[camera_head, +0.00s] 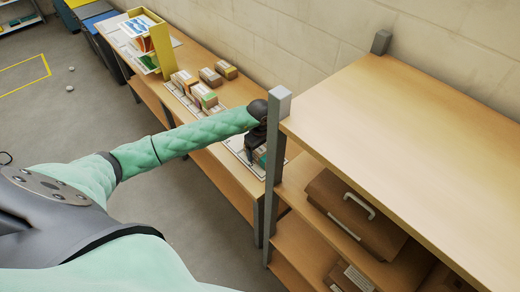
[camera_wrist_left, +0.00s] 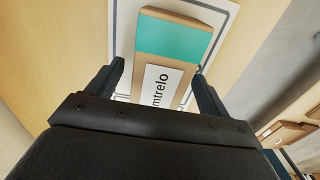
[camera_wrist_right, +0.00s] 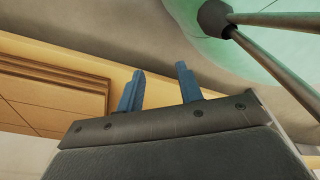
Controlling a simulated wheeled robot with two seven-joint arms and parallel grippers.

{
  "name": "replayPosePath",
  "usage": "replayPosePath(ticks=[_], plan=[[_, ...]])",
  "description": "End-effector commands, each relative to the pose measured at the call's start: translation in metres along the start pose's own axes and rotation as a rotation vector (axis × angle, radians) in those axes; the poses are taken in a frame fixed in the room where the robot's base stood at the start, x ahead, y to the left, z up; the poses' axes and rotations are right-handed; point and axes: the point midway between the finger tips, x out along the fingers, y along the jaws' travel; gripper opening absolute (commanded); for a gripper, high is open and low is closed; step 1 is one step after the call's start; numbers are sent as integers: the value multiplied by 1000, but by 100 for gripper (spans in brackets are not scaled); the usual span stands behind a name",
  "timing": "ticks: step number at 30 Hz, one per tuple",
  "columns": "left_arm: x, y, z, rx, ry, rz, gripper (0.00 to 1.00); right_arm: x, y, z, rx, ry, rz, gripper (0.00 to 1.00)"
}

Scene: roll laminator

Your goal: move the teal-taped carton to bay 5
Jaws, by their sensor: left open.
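The teal-taped carton (camera_wrist_left: 176,40) lies on a white outlined marking in the left wrist view, with a teal band and a white label that reads "mtrelo" in part. In the head view only a small teal bit of it (camera_head: 263,159) shows under my left gripper (camera_head: 256,150). My left gripper (camera_wrist_left: 160,85) is open, its fingers on either side of the carton's near end; I cannot tell whether they touch it. My right gripper (camera_wrist_right: 158,88) is open and empty, seen only in the right wrist view. Bay numbers are not legible, so I cannot tell which is bay 5.
Several small cartons (camera_head: 202,95) stand farther back on the workbench (camera_head: 222,172). A yellow rack (camera_head: 160,42) stands beyond them. A tall shelf (camera_head: 400,120) with a grey post (camera_head: 274,165) rises close to the right of my left gripper. A brown case (camera_head: 352,213) sits inside it.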

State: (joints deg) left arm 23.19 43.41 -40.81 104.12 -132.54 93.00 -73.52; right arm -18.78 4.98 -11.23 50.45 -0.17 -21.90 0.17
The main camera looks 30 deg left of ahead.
Motion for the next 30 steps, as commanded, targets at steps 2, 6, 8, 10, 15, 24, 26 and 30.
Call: replayPosePath(ticks=[2,6,8,10,15,24,26,30], plan=[[0,0,0,0,0,0,80,-1,0,-2,0,1,0,36],[0,0,0,0,0,0,80,-5,1,-14,0,11,1,36],[0,0,0,0,0,0,80,-9,1,-23,0,16,1,36],[-6,2,-1,1,2,5,80,-6,1,-35,0,26,2,36],[-36,1,-1,1,2,4,80,-13,-1,-64,3,39,0,36],[-70,1,0,1,0,3,80,-33,-8,-88,11,27,-9,36],[-73,1,0,1,0,2,80,-35,-9,-90,12,25,-10,36],[-78,0,0,0,1,0,80,-39,-10,-93,13,22,-11,36]])
